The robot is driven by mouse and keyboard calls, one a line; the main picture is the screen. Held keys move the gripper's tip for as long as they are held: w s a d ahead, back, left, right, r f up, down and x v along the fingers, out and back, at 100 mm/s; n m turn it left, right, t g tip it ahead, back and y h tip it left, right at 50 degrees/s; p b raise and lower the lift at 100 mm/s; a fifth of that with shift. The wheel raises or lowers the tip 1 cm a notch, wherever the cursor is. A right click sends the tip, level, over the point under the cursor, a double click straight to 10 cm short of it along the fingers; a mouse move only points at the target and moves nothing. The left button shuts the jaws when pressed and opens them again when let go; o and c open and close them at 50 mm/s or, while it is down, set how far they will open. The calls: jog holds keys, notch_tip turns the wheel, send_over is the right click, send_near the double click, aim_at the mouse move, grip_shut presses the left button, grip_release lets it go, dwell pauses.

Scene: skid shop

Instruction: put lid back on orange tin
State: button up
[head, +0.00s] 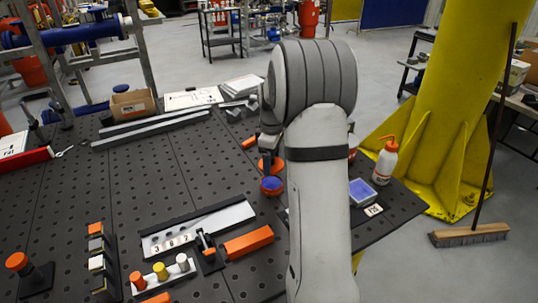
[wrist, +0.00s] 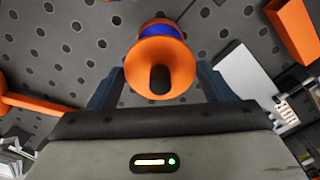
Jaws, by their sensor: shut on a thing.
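My gripper (head: 268,150) is shut on the orange lid (head: 271,165), a round disc held over the table. In the wrist view the lid (wrist: 150,65), with its dark knob, sits between the two fingers. The orange tin (head: 271,190), with a blue top surface, stands on the perforated table just below the lid in the head view. In the wrist view the tin's blue part (wrist: 160,30) and orange rim show beyond the lid, which hides the rest. A gap shows between lid and tin in the head view. My arm hides the table to the right of the tin.
A white bottle with an orange top (head: 385,163) and a blue-topped box (head: 362,190) stand near the table's right edge. An orange block (head: 248,243), a clamp and a numbered plate (head: 175,239) lie in front. Grey bars (head: 150,128) lie behind left. The table left of the tin is fairly clear.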

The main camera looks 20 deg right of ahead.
jog(key=shift+f+b, duration=1.9)
jog(key=shift+f, duration=1.15)
jog(key=shift+f, duration=0.1)
jog(key=o, duration=1.1)
jog(key=shift+c, duration=0.2)
jog(key=shift+r+p, duration=2.4)
jog(key=shift+r, duration=1.15)
